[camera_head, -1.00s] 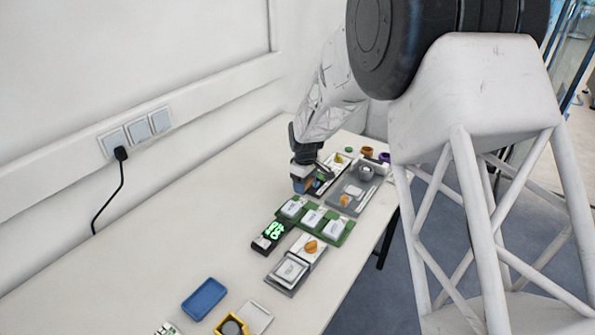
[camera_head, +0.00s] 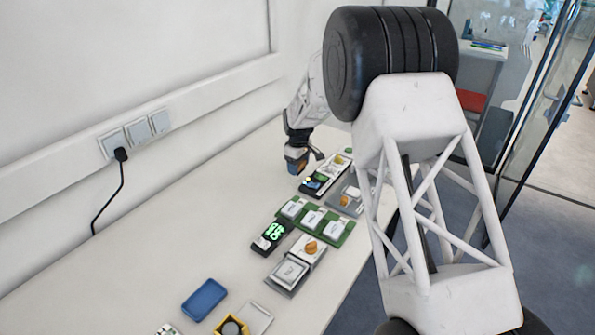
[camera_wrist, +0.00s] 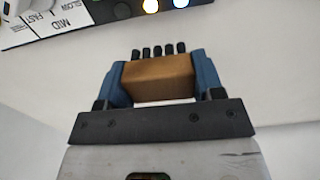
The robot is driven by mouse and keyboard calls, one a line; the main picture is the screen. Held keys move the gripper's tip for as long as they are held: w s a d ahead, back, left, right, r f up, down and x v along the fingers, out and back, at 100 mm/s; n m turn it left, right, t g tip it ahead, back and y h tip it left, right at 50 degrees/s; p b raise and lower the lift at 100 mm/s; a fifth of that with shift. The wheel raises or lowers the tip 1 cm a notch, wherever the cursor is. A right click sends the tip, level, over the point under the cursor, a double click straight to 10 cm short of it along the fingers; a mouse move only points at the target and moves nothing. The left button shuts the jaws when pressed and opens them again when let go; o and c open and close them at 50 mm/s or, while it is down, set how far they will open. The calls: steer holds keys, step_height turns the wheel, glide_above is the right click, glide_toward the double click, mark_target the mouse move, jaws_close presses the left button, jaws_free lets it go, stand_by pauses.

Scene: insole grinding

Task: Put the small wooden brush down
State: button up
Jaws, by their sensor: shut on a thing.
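The small wooden brush (camera_wrist: 158,79) is a brown block with a row of short black bristles along its far edge. In the wrist view it sits between the blue fingers of my gripper (camera_wrist: 160,88), which is shut on it. In the head view my gripper (camera_head: 296,166) is over the far part of the table, just left of a dark control box. The brush is too small to make out clearly there. I cannot tell how high it is above the table.
The control box (camera_head: 322,178) has lit buttons; its speed-marked panel (camera_wrist: 60,18) tops the wrist view. A green tray (camera_head: 318,218) with white blocks, a dark display (camera_head: 271,237) and a blue tray (camera_head: 204,299) stand nearer. The white table's left side (camera_head: 190,220) is clear.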

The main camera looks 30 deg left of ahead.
steer(key=shift+w+a+f, duration=0.1)
steer(key=shift+w+a, duration=0.45)
steer(key=shift+w, duration=0.05)
steer(key=shift+f, duration=0.1)
steer(key=shift+f, duration=1.65)
steer(key=shift+f, duration=0.15)
steer(key=o, duration=0.9)
steer(key=shift+r, duration=0.2)
step_height(320, 180, up, 12)
